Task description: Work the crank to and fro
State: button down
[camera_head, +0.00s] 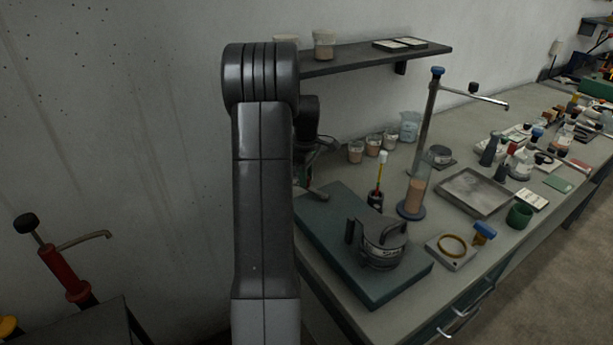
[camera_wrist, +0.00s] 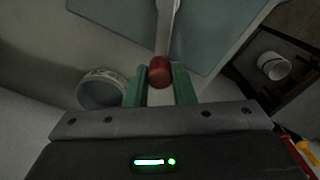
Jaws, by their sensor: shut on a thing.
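In the wrist view, my gripper (camera_wrist: 159,84) has its green fingers on either side of a red knob (camera_wrist: 160,71) and is shut on it. The knob is at the end of a pale crank arm (camera_wrist: 165,30), which runs up over a blue-grey board. In the head view, my arm hides most of my gripper (camera_head: 303,183). A short metal piece of the crank (camera_head: 318,195) shows beside it, at the far left part of the board (camera_head: 325,225). The crank's pivot is not clear in either view.
A dark device with a handle (camera_head: 380,246) stands on the board's near part. A pencil holder (camera_head: 375,200), a tall cylinder (camera_head: 415,193) and a grey tray (camera_head: 476,193) stand to the right. A wall shelf (camera_head: 375,57) hangs above. A pale round container (camera_wrist: 103,90) is left of my gripper.

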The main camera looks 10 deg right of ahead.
jog(key=c, duration=1.2)
grip_release()
